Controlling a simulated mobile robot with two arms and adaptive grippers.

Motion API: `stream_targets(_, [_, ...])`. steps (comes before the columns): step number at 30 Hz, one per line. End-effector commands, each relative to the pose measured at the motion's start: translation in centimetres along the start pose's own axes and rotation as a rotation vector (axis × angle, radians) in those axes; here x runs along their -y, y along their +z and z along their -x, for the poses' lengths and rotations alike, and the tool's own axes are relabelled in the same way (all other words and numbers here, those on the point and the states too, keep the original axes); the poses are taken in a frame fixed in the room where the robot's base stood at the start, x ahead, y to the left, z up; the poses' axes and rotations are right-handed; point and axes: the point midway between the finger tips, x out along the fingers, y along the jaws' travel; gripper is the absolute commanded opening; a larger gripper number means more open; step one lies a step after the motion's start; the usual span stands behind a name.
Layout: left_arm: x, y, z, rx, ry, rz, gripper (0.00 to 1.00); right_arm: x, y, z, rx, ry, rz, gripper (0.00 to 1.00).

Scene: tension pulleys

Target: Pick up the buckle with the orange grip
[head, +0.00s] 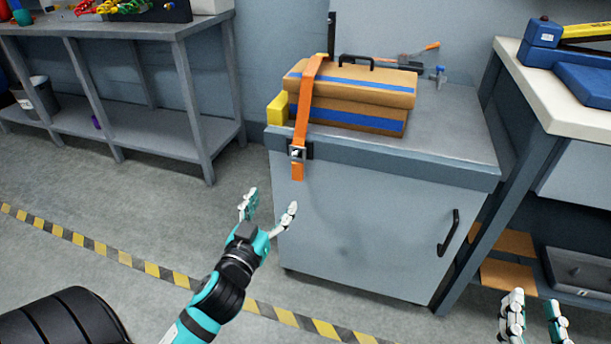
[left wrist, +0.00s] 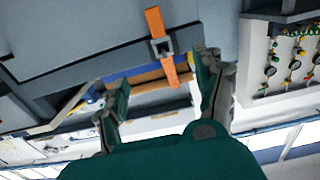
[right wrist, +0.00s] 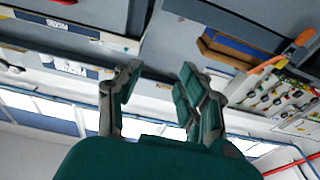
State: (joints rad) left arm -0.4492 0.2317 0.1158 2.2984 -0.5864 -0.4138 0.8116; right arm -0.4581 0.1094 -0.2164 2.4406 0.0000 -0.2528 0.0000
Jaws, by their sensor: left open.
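My left gripper (head: 271,205) is open and empty, in front of the cabinet and below the hanging strap end. My right gripper (head: 535,300) is open and empty at the lower right, far from both buckles.
Stacked brown boxes with blue stripes (head: 352,84) and a yellow block (head: 278,108) stand on the grey cabinet (head: 360,215). A white-topped bench (head: 560,110) with blue cases stands at right, a shelved workbench (head: 110,30) at left. Floor between is clear.

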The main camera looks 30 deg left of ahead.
Motion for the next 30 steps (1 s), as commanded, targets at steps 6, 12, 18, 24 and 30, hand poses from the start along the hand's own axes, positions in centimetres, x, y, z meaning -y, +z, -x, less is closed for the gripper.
stream_targets(6, [0.0, -0.2, -4.7, -0.005, 0.002, -0.005, 0.69, 0.3, -2.1, -0.1, -0.125, -0.007, -0.003, 0.40])
stream_targets(12, [0.0, -0.1, -8.9, -0.003, 0.001, -0.004, 0.69, 0.7, -4.8, 0.4, -0.290, -0.016, -0.009, 0.40])
stream_targets(18, [0.0, -0.1, -11.1, 0.001, 0.001, 0.000, 0.69, 0.9, -6.6, 1.0, -0.397, -0.020, -0.014, 0.40])
stream_targets(24, [0.1, -0.4, -12.6, -0.002, 0.001, -0.004, 0.69, 1.0, -7.8, 1.6, -0.480, -0.024, -0.017, 0.40])
stream_targets(30, [0.2, -0.8, -15.5, -0.001, 0.000, -0.002, 0.69, 1.3, -10.3, 3.4, -0.658, -0.031, -0.026, 0.40])
